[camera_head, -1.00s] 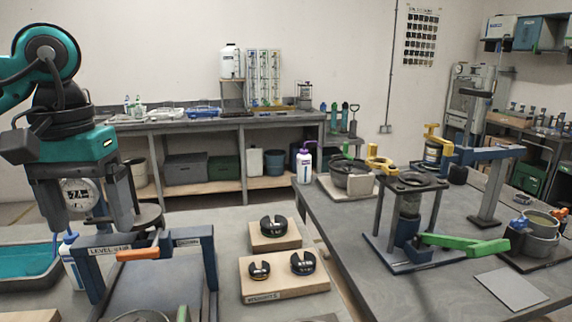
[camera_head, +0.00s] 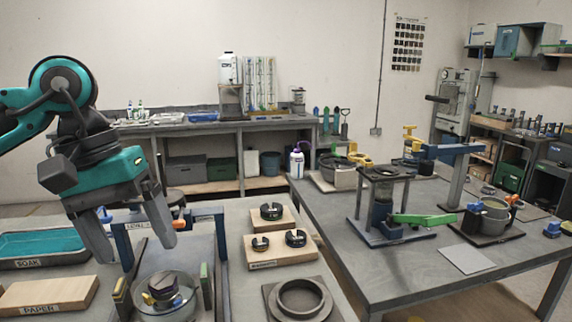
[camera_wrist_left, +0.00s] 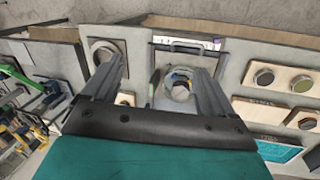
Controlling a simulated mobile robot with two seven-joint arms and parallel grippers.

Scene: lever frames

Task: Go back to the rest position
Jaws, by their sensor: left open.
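My left gripper (camera_head: 138,252) is open and empty, its fingers pointing down in front of the blue lever frame (camera_head: 206,213). The orange lever handle (camera_head: 179,223) shows just right of one finger; the fingers and arm hide part of the frame. In the left wrist view the open fingers (camera_wrist_left: 158,90) stand apart with nothing gripped between them. A round metal pot (camera_wrist_left: 180,84) shows farther off in the gap. The same pot (camera_head: 165,307) stands at the front of the bench in the head view. My right gripper is not in view.
A teal soak tray (camera_head: 40,244) and a wooden paper board (camera_head: 48,294) lie at the left. Wooden blocks with slotted weights (camera_head: 283,256) stand right of the frame. A second table (camera_head: 345,262) holds a stand with a green lever (camera_head: 424,219).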

